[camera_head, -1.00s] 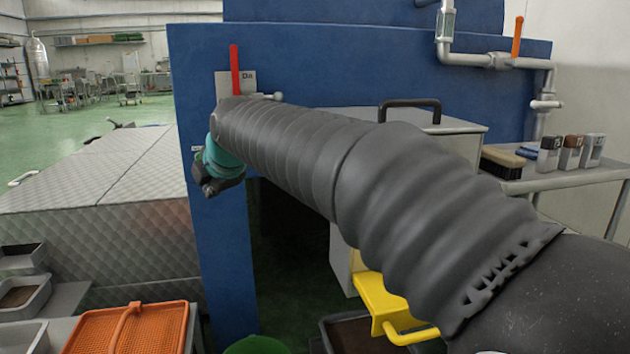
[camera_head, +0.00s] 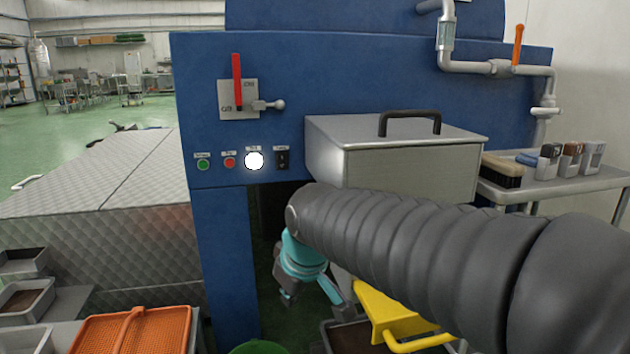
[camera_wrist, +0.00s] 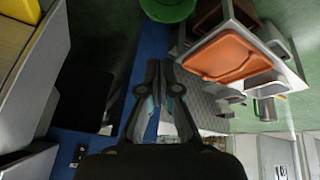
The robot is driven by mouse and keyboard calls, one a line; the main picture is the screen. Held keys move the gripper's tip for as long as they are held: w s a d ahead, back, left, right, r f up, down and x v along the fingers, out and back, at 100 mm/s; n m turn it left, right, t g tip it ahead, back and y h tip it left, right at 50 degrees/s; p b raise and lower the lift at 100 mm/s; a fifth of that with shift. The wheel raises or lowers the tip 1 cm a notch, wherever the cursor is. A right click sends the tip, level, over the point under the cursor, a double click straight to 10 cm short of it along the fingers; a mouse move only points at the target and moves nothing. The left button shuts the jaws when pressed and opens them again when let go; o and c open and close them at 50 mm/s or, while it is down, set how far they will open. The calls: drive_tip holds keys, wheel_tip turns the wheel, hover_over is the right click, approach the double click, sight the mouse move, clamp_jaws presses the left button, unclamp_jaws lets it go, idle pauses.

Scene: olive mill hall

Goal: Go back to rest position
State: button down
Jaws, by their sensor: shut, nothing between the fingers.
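My gripper (camera_wrist: 159,72) is shut and empty, with its two dark fingers together in the wrist view. In the head view my arm, in a grey ribbed sleeve, reaches in from the right. Its teal wrist end hangs in front of the dark opening under the blue machine (camera_head: 225,250); the fingertips are hard to make out there. The machine's panel shows a red lever (camera_head: 237,80), a green button (camera_head: 203,164), a red button (camera_head: 230,162), a lit white lamp (camera_head: 254,160) and a black switch (camera_head: 282,159). My gripper is apart from them.
A grey box with a black handle (camera_head: 410,118) juts out behind my arm. A yellow part (camera_head: 392,312) sits below it. An orange crate (camera_head: 135,332) and grey trays (camera_head: 25,298) stand at lower left. A side table (camera_head: 560,183) holds a brush and several small containers.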

drive_tip(key=s+d+r+m+h+p, duration=0.1)
drive_tip(key=s+d+m+h+p, duration=0.1)
drive_tip(key=s+d+m+p, duration=0.3)
drive_tip(key=s+d+m, duration=0.4)
drive_tip(key=s+d, duration=0.7)
drive_tip(key=d, duration=0.3)
drive_tip(key=shift+d+r+t+h+p, duration=0.15)
drive_tip(key=shift+d+t+h+p, duration=0.15)
drive_tip(key=shift+d+t+p, duration=0.1)
drive_tip(key=shift+s, duration=0.1)
